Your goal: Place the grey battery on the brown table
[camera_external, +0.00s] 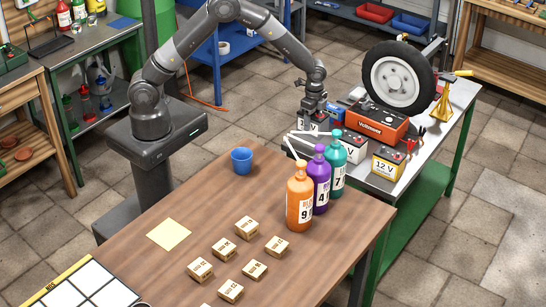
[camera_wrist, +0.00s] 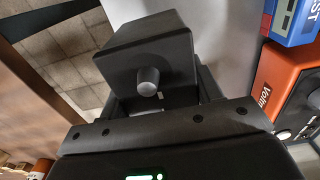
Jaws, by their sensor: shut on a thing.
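The grey battery (camera_external: 307,128), with a partly hidden label, is in my gripper (camera_external: 312,116) in the external view, at the left end of the green bench. In the wrist view the grey battery (camera_wrist: 145,60) is a dark box with a round terminal facing the camera, held close up. The fingertips are mostly hidden there. Whether the battery touches the bench is unclear. The brown table (camera_external: 180,205) is nearer the camera; its back right corner holds an orange bottle (camera_external: 300,198), a purple bottle (camera_external: 318,182) and a teal bottle (camera_external: 337,165).
A white battery (camera_external: 350,151), a yellow battery (camera_external: 388,163), an orange Voltmax box (camera_external: 377,122) and a wheel (camera_external: 397,80) crowd the green bench. The table bears a blue cup (camera_external: 242,160), several small boxes (camera_external: 247,227) and a yellow sheet (camera_external: 168,234). Bare wood lies between them.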

